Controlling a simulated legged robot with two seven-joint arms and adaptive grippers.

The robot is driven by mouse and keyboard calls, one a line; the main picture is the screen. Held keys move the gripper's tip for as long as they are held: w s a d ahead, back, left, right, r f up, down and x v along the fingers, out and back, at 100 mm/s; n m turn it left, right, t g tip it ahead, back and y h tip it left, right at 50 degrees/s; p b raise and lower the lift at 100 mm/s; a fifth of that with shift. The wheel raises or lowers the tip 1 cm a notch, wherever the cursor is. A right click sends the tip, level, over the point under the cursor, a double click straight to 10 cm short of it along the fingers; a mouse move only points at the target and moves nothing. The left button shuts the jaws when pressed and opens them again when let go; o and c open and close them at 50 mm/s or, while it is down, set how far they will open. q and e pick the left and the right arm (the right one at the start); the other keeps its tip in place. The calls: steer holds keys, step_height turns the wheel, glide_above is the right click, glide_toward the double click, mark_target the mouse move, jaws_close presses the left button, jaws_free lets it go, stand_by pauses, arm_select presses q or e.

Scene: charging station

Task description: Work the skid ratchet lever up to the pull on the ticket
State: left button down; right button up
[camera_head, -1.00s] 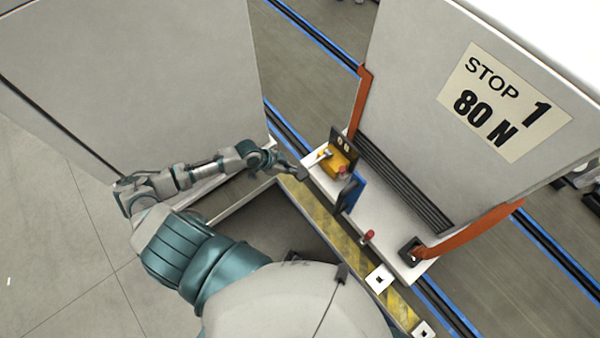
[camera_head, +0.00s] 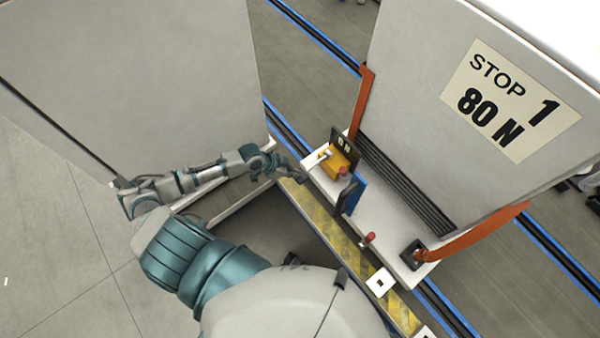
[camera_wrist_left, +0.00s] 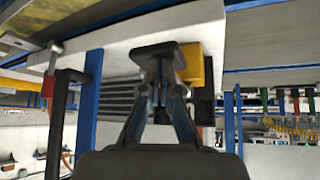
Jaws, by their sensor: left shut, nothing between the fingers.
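The ticket (camera_head: 510,100) on the tall grey unit at right reads "STOP 1" and "80 N". The yellow ratchet body (camera_head: 337,158) sits at the far-left end of the white skid ledge, with a pale handle-like piece (camera_head: 325,155) and a small dark readout (camera_head: 344,142) that seems to show "0 N". A red knob (camera_head: 342,170) is beside it; I cannot tell which part is the lever. My left gripper (camera_head: 303,178) is shut and empty, just left of the ratchet. In the left wrist view its fingers (camera_wrist_left: 157,52) partly cover the yellow body (camera_wrist_left: 192,65). My right gripper is not in view.
A blue upright panel (camera_head: 352,195) stands close to the ratchet. Another red knob (camera_head: 369,238) is further along the ledge (camera_head: 388,228). Orange straps (camera_head: 361,100) run down the unit's edges. A yellow-black striped strip (camera_head: 335,235) lies in front. A tall grey panel (camera_head: 140,80) stands at left.

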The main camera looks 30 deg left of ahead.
arm_select(q)
step_height(320, 180, down, 3)
steer(key=shift+r+b, duration=0.15)
steer(key=shift+b, duration=0.35)
steer(key=shift+r, duration=0.25)
steer(key=shift+s+a+r+p, duration=0.25)
steer(key=shift+s+a+p, duration=0.3)
steer(key=shift+s+a+r+p, duration=0.2)
steer(key=shift+s+a+p, duration=0.3)
steer(key=shift+a, duration=0.05)
steer(key=v, duration=1.2)
steer(key=shift+w+a+f, duration=0.1)
